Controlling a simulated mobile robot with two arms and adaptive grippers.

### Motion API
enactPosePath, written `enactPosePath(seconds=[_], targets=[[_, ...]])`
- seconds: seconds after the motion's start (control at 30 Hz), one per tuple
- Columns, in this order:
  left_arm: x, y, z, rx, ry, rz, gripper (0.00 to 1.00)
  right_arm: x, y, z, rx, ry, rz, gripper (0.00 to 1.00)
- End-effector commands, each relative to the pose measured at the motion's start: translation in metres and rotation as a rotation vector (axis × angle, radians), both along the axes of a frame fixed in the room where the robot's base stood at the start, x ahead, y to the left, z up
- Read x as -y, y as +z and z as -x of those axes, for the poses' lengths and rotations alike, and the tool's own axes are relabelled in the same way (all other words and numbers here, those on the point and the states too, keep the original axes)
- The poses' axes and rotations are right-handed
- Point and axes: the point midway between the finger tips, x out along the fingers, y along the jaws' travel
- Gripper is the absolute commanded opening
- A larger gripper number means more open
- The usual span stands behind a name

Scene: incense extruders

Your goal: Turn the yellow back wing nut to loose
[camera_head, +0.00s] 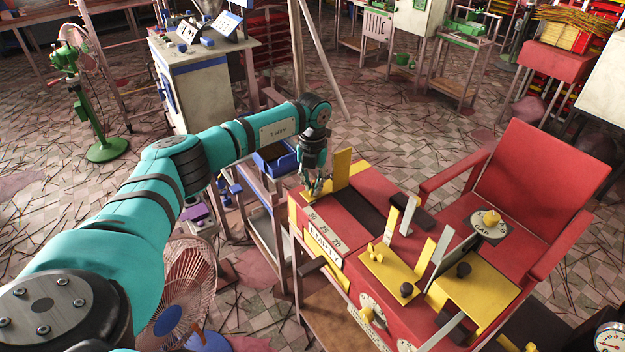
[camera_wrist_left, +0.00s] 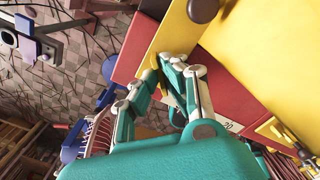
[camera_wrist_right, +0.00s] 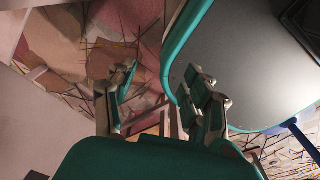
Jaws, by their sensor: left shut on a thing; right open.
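My left gripper (camera_head: 318,186) reaches down to the back left end of the red extruder bench (camera_head: 375,228), beside an upright yellow plate (camera_head: 342,168). In the left wrist view its fingers (camera_wrist_left: 172,78) are closed in front of the yellow plate (camera_wrist_left: 165,38). They are shut on the yellow back wing nut, which the fingers mostly hide, so its angle cannot be told. Another yellow wing nut (camera_head: 375,252) stands on the nearer yellow plate (camera_head: 392,275). My right gripper (camera_wrist_right: 163,105) is open and empty in the right wrist view; it does not show in the head view.
A scale with numbers (camera_head: 324,230) runs along the bench's left edge. A yellow knob (camera_head: 490,218) sits on a round dial by the red seat (camera_head: 535,175). A fan (camera_head: 180,290) stands below my left arm. A blue bin (camera_head: 276,160) is behind the gripper.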

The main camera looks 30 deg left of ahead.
Motion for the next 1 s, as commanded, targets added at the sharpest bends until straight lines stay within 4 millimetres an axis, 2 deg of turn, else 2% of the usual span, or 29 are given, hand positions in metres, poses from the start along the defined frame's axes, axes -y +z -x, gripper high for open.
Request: enactPosePath(seconds=[0.4, 1.0], targets=[[-0.0006, 0.0025, -0.0013, 0.004, 0.220, 0.000, 0.00, -0.0002, 0.0103, 0.0000, 0.000, 0.000, 0.000, 0.51], [-0.0008, 0.0020, -0.0016, 0.006, 0.260, 0.001, 0.00, -0.0025, 0.0113, -0.0001, 0.000, -0.001, -0.003, 0.51]])
